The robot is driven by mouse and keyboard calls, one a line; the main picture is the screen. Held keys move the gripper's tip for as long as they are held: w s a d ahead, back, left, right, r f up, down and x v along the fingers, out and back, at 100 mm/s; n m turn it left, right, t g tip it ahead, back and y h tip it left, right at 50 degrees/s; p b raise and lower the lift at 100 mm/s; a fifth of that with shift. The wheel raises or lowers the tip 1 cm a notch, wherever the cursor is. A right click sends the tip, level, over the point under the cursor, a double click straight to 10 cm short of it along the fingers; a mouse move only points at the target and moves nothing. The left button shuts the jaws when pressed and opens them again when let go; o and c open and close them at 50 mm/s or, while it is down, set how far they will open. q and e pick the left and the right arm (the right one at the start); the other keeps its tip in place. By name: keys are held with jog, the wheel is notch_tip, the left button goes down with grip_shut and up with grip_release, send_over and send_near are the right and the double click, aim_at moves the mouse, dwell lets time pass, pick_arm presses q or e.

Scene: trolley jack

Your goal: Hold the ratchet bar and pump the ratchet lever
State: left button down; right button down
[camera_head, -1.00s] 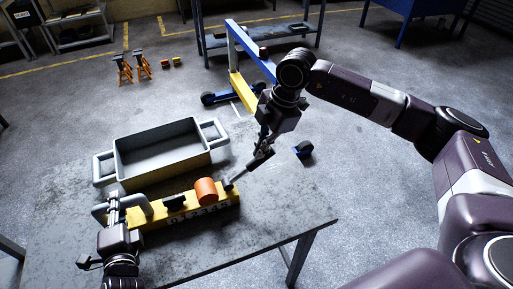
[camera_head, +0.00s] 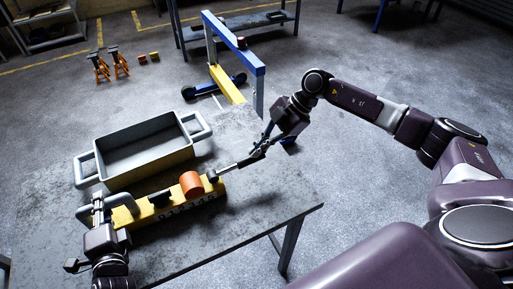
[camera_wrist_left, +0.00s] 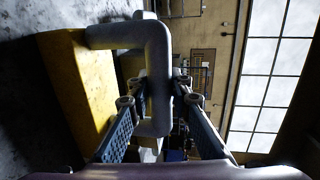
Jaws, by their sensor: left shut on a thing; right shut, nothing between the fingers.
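The yellow ratchet bar (camera_head: 155,212) lies on the table, with an orange cylinder (camera_head: 191,184) on top and numbers along its front. A grey bent handle (camera_head: 84,208) rises at its left end. My left gripper (camera_head: 100,218) is shut on this handle; in the left wrist view the handle (camera_wrist_left: 158,75) passes between the two fingers (camera_wrist_left: 152,115). The grey ratchet lever (camera_head: 223,171) sticks out at the bar's right end, slanting up to the right at a low angle. My right gripper (camera_head: 246,160) is shut at the lever's outer end; whether they touch is unclear.
A yellow and grey tray (camera_head: 148,158) with grey handles stands on the table (camera_head: 265,195) behind the bar. Beyond the table are a blue and yellow hoist (camera_head: 240,55), orange stands (camera_head: 110,65) and a blue shelf (camera_head: 250,35). The table's right front is clear.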

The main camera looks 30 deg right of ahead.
pick_arm(q)
jog(key=shift+a, duration=0.1)
pick_arm(e)
jog(key=shift+s+d+f, duration=0.2)
jog(key=shift+d+f, duration=0.1)
jog(key=shift+f, duration=0.15)
jog(key=a+r+v, duration=0.1)
jog(key=a+v, duration=0.1)
jog(key=v, duration=1.1)
jog(key=shift+r, duration=0.45)
pick_arm(q)
jog(key=c, duration=1.7)
grip_release()
jog(key=shift+w, duration=0.1)
